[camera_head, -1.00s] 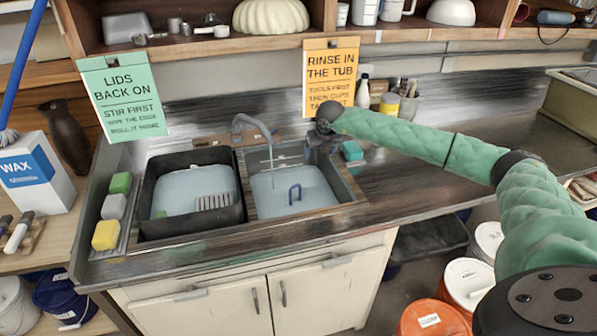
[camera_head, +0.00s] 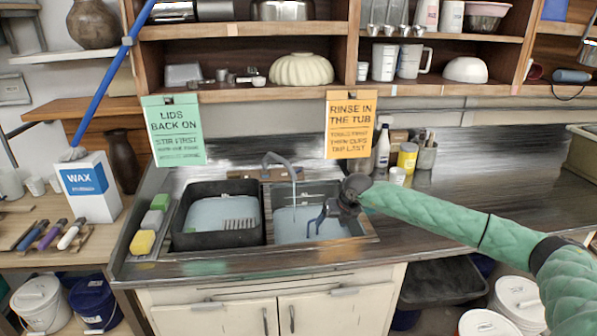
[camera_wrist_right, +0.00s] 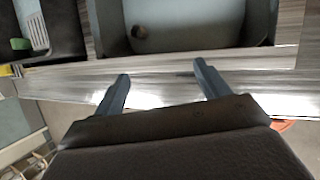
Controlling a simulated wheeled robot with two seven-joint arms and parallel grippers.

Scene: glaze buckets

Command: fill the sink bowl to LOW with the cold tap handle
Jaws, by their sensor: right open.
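The sink bowl (camera_head: 283,228) is the right-hand basin, with a pale blue surface inside. The wrist view shows its wall (camera_wrist_right: 115,30) and a dark round drain. The grey curved tap (camera_head: 280,158) stands behind it. A thin pale line drops from the spout; I cannot tell for sure if it is running water. I cannot make out the cold tap handle or the LOW mark. My right gripper (camera_head: 318,222) is over the right part of the bowl. In the wrist view its fingers (camera_wrist_right: 160,82) are apart, with nothing between them, by the basin's front rim. My left gripper is out of view.
A black tub (camera_head: 178,222) with pale liquid sits left of the bowl. Sponges (camera_head: 142,242) line the counter's left end. A yellow jar (camera_head: 407,157) and bottles stand behind my right arm. Signs hang below the shelf (camera_head: 230,96). The right counter (camera_head: 500,165) is mostly clear.

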